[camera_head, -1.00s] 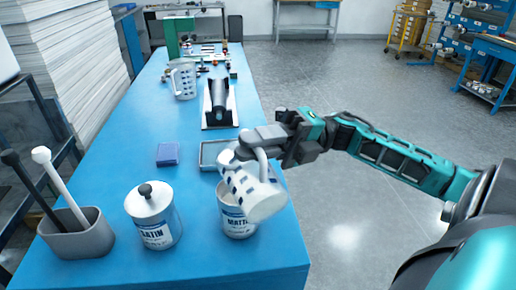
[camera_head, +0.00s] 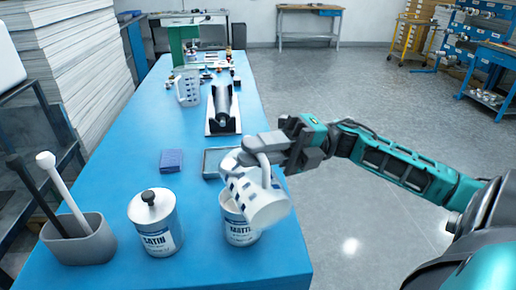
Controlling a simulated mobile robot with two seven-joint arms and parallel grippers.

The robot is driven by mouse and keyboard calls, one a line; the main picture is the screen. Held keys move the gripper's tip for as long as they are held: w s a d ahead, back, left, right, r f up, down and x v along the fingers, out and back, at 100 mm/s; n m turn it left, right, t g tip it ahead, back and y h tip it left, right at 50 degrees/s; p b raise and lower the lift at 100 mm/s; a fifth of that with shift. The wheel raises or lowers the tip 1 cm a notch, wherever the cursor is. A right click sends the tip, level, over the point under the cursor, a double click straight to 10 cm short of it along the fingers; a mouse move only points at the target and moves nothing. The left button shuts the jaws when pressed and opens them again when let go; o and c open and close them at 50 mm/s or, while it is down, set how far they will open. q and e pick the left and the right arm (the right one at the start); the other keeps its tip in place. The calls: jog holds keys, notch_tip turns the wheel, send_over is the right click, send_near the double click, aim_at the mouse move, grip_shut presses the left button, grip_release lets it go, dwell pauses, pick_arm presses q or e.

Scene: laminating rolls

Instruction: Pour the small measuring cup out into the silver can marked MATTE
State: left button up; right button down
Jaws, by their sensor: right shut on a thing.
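The small measuring cup (camera_head: 255,197) is white with dark blue marks. My right gripper (camera_head: 256,150) is shut on its handle and holds it strongly tilted, just above the silver can marked MATTE (camera_head: 240,233). The can stands upright near the table's front right edge. The cup covers most of the can's mouth, so the inside of the can is hidden. No stream of liquid can be made out. My left gripper is not in view.
A lidded SATIN can (camera_head: 158,238) stands left of the MATTE can. A grey holder (camera_head: 82,246) with two stirrers is farther left. A shallow tray (camera_head: 210,163), a blue block (camera_head: 172,160) and a larger measuring jug (camera_head: 187,88) lie behind on the blue table (camera_head: 155,120).

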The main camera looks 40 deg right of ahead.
aim_at(246, 133)
jog(key=shift+w+d+r+m+t, duration=0.15)
jog(key=shift+w+r+m, duration=0.15)
jog(key=shift+w+m, duration=0.25)
jog(key=shift+w+d+r+m+t, duration=0.15)
jog(key=shift+w+r+m, duration=0.1)
jog(key=shift+w+m, duration=0.25)
jog(key=shift+a, duration=0.1)
dwell(0.7)
jog(key=shift+w+r+m, duration=0.25)
jog(key=shift+w+m, duration=0.35)
jog(key=shift+m, duration=0.05)
jog(key=shift+w+d+r+m+t, duration=0.1)
jog(key=shift+w+d+m+t, duration=0.1)
jog(key=shift+w+m+t, duration=0.25)
dwell(0.5)
jog(key=shift+w+d+r+m, duration=0.1)
jog(key=shift+w+d+m, duration=0.05)
jog(key=shift+w+m, duration=0.45)
jog(key=shift+w+d+r+m, duration=0.1)
jog(key=shift+w+m, duration=0.35)
jog(key=shift+m, duration=0.1)
jog(key=shift+s, duration=0.1)
dwell(2.5)
